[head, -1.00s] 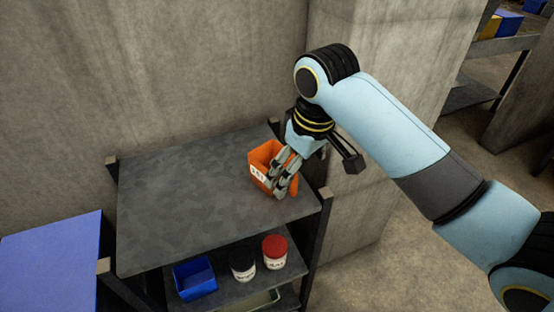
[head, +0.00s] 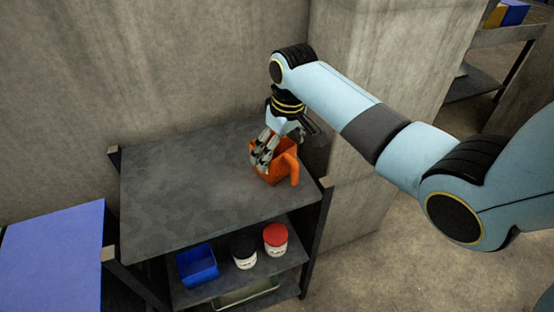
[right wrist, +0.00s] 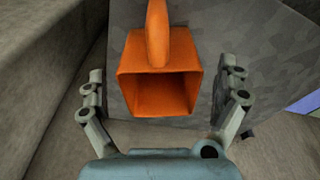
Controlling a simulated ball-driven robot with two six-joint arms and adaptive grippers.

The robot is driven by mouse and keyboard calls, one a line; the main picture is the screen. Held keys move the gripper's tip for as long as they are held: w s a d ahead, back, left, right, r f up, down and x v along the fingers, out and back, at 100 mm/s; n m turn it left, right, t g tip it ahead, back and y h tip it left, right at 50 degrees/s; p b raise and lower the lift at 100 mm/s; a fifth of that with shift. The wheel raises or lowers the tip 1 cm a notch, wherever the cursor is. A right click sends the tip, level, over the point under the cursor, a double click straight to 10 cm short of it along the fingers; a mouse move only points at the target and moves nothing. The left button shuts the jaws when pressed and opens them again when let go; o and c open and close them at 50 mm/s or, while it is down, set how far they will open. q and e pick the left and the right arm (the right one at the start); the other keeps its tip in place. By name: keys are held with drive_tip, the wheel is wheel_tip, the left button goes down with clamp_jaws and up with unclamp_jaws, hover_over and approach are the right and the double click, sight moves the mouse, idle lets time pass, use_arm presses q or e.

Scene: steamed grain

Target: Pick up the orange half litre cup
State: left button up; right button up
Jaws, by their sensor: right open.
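The orange cup (head: 272,176) stands upright on the top of the grey shelf unit, near its right end. Its handle (head: 293,169) faces right in the head view. My right gripper (head: 262,160) is at the cup's rim, with its fingers in front of part of the cup. In the right wrist view the cup (right wrist: 160,88) is seen from above, its square mouth open and empty. The open fingers of my right gripper (right wrist: 165,95) lie on either side of it, with gaps visible. The handle is at the top of that view. My left gripper is not in view.
The shelf top (head: 180,190) is otherwise bare. A concrete wall (head: 200,60) stands close behind. A blue surface (head: 50,245) is at the left.

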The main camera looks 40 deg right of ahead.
drive_tip(key=shift+w+f, duration=0.2)
drive_tip(key=shift+f, duration=1)
drive_tip(key=c, duration=1.1)
